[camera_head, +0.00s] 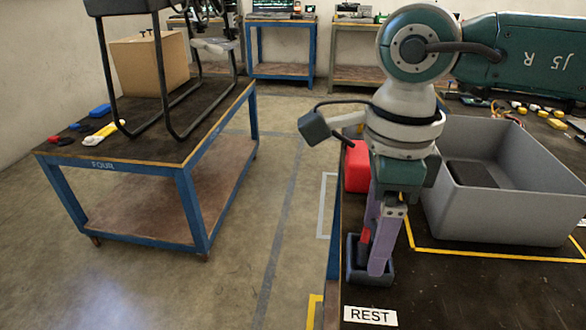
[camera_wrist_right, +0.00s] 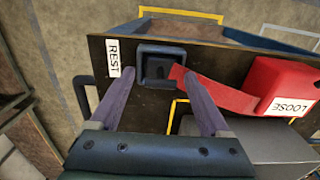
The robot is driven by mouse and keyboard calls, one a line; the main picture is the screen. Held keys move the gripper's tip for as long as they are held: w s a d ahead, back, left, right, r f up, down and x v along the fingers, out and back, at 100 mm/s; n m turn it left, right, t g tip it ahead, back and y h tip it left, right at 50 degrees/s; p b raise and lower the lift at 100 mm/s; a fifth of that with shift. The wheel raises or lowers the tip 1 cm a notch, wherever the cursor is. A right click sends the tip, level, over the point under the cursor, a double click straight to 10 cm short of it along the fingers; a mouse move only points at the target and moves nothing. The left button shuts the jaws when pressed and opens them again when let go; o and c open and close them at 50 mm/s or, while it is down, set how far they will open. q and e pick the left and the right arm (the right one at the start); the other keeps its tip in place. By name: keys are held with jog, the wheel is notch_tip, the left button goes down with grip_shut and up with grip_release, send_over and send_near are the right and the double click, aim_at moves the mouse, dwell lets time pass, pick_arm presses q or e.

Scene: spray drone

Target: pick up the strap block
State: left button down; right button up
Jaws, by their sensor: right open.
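A dark block (camera_wrist_right: 156,70) sits inside a small blue square holder (camera_wrist_right: 174,50) in the right wrist view. I take it for the strap block. A red strap (camera_wrist_right: 222,93) runs from the holder's edge to a red box (camera_wrist_right: 285,82) labelled LOOSE. In the head view the holder (camera_head: 352,274) stands near the table's left edge, with some red (camera_head: 364,238) just above it. My right gripper (camera_head: 376,268) points down at the holder. In the wrist view its purple fingers (camera_wrist_right: 156,74) are apart on either side of the holder, with nothing clearly held. My left gripper is not seen.
A grey bin (camera_head: 510,216) with a dark item inside stands right of my gripper, within yellow tape. The red box (camera_head: 356,168) is behind my wrist. A REST label (camera_head: 370,316) lies in front. A blue-framed table (camera_head: 100,150) stands left across open floor.

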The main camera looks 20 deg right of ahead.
grip_shut()
dwell(0.7)
